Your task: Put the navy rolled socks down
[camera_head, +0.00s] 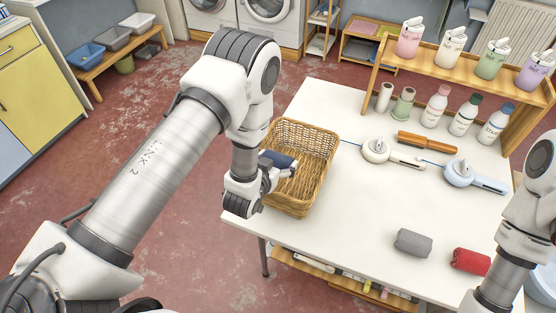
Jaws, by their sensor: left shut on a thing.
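The navy rolled socks (277,159) are held in my left gripper (280,170), which is shut on them. The gripper and socks are over the left part of a wicker basket (318,150) on the white table. I cannot tell how far above the basket floor they are. The visible part of the basket looks empty. A grey roll (413,242) and a red roll (470,261) lie on the table near its front right. My right arm comes in at the right edge, and its gripper is out of view.
The table (345,220) is clear in front of the basket.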

